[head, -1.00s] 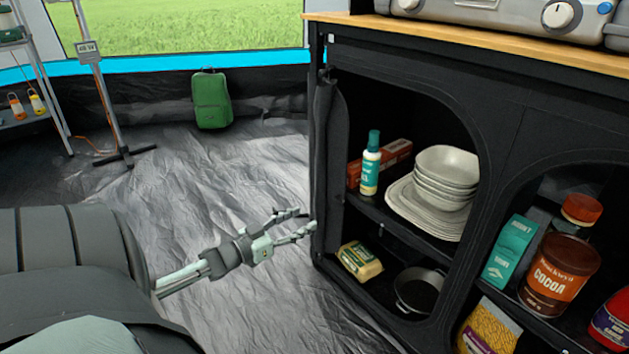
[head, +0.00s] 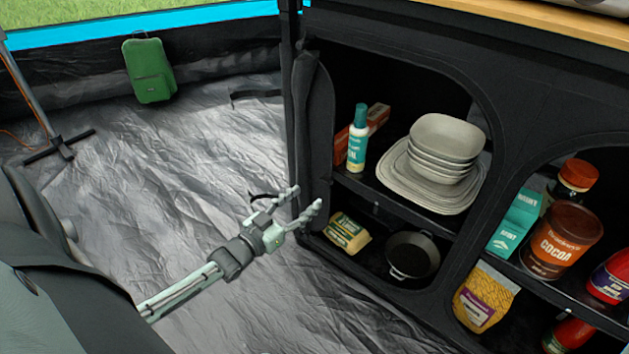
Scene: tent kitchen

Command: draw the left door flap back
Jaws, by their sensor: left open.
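The left door flap (head: 319,140) is a dark fabric panel, rolled or folded back along the left edge of the cabinet's left opening. That compartment (head: 375,197) stands open with its contents showing. My left gripper (head: 307,203) is open and empty, with its fingertips close to the lower part of the flap. I cannot tell whether they touch it. My right gripper is not in view.
The shelves hold stacked bowls and plates (head: 445,150), a green-capped bottle (head: 357,138), a yellow packet (head: 347,234) and a pan (head: 412,254). The right compartment holds a cocoa tin (head: 563,240). A green suitcase (head: 149,69) stands by the tent wall.

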